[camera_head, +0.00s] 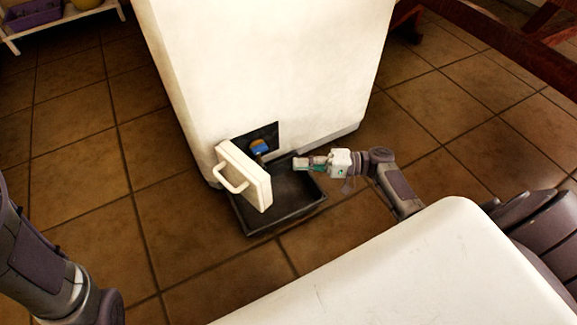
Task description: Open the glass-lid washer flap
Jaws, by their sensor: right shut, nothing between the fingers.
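The white washer (262,60) stands on the tiled floor at the top middle. Its small white flap (250,180), low on the front, stands swung out from the body, with its white handle (232,180) facing left. Behind the flap a dark recess (268,133) is open, with a blue and tan part (259,147) inside. My right gripper (300,163) is shut and empty, to the right of the flap and apart from it, over the back right of the dark tray. My left arm shows at the lower left, but its gripper is out of view.
A dark shallow tray (290,217) lies on the floor in front of the recess, under the flap. A white shelf with a purple bin (35,14) is at the top left. Dark red wooden furniture (500,40) is at the top right. Floor left of the washer is clear.

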